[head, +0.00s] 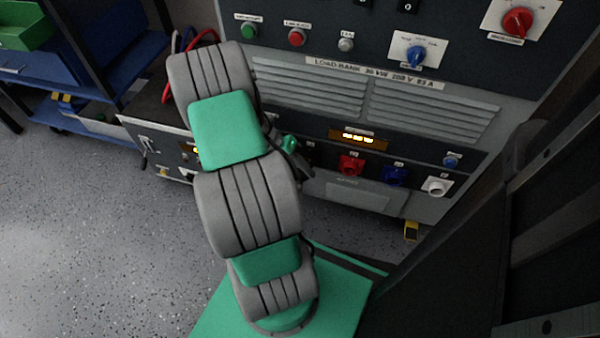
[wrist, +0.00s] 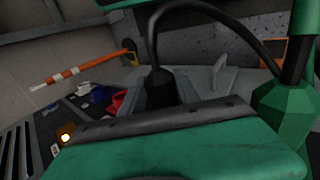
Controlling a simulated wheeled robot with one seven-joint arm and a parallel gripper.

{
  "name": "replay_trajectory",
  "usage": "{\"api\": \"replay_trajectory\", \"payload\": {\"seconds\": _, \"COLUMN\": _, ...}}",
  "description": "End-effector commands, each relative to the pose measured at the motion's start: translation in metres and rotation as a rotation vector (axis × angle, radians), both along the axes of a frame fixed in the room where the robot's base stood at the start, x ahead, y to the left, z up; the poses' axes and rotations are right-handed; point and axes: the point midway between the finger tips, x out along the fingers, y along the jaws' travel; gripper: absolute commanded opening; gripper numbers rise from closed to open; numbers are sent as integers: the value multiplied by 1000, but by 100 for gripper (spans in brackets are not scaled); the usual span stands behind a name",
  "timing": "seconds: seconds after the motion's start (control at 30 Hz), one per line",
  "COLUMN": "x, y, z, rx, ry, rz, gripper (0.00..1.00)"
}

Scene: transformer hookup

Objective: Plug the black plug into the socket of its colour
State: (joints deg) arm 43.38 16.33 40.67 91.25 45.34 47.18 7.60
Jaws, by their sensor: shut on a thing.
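In the wrist view the black plug (wrist: 159,88) sits between the grey jaws of my gripper (wrist: 165,95), with its black cable arching up over it. My gripper is shut on it. In the head view my gripper (head: 298,158) is mostly hidden behind my arm, close to the left end of the socket row on the load bank. The red socket (head: 350,165), blue socket (head: 395,176) and white socket (head: 436,187) show to its right. The black socket cannot be made out clearly beside the gripper. I cannot tell whether the plug touches a socket.
The load bank panel (head: 430,100) has vents, knobs and a lit orange display (head: 358,139) above the sockets. A dark rack (head: 500,230) stands close at the right. Red and blue cables (head: 185,45) lie behind my arm. An orange-and-white pole (wrist: 80,72) shows in the wrist view.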

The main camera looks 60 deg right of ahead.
Motion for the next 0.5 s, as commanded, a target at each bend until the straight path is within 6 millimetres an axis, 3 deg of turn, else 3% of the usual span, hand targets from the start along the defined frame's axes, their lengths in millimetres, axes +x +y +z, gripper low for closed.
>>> {"api": "replay_trajectory", "payload": {"seconds": 0.23, "x": 1, "y": -4, "z": 1, "rx": -2, "ry": -1, "rz": 0, "gripper": 2}}
{"api": "replay_trajectory", "payload": {"seconds": 0.27, "x": 1, "y": -4, "z": 1, "rx": -2, "ry": -1, "rz": 0, "gripper": 39}}
{"api": "replay_trajectory", "payload": {"seconds": 0.5, "x": 1, "y": -4, "z": 0, "rx": -1, "ry": -1, "rz": 1, "gripper": 58}}
